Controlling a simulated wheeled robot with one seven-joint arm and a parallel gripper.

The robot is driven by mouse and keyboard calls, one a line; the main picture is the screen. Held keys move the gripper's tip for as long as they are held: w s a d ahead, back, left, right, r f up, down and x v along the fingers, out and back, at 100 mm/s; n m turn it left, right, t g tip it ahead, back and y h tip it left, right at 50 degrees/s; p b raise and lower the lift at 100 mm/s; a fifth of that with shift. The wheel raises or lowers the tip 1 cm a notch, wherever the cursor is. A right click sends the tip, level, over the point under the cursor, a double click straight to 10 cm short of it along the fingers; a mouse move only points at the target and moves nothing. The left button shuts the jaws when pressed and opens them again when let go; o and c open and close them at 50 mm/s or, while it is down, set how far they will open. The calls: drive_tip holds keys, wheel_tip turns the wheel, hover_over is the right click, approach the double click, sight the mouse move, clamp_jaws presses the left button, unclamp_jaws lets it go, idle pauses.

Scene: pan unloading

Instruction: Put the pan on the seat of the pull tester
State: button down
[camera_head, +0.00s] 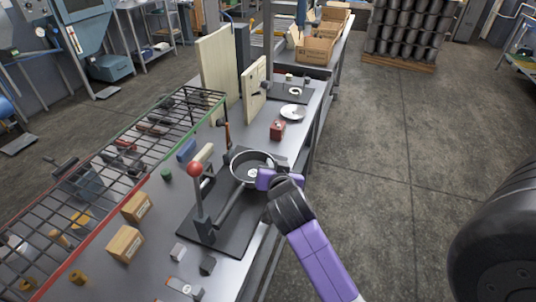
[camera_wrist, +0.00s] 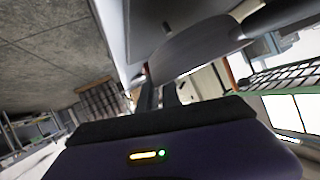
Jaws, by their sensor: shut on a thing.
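The pan (camera_head: 252,170) is round and dark with a pale rim, its dark handle (camera_head: 232,208) slanting to the lower left. My gripper (camera_head: 262,178) is shut on the pan's near right edge. In the wrist view the pan's grey side (camera_wrist: 195,45) shows close beyond the fingers, its handle toward the upper right. The pull tester (camera_head: 204,222) has a black base plate, an upright post and a red-knobbed lever. The pan is over the far part of this plate. Its seat is not clearly seen, and I cannot tell whether the pan touches it.
A red-and-green-edged wire rack (camera_head: 130,165) runs along the left of the table. Cardboard boxes (camera_head: 126,243) stand at the near left. A red block (camera_head: 277,130), a white plate (camera_head: 292,112) and upright boards (camera_head: 216,75) are beyond the pan.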

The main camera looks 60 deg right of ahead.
drive_tip(key=w+d, duration=0.1)
drive_tip(key=d, duration=0.1)
drive_tip(key=w+d+p, duration=0.1)
drive_tip(key=w+d, duration=0.1)
drive_tip(key=d, duration=0.1)
drive_tip(key=shift+w+d, duration=0.3)
drive_tip(key=shift+w, duration=0.05)
drive_tip(key=shift+f+p, duration=0.45)
drive_tip(key=shift+f, duration=1.3)
drive_tip(key=shift+f, duration=0.15)
drive_tip(key=c, duration=1.5)
unclamp_jaws()
drive_tip(key=shift+c, duration=0.2)
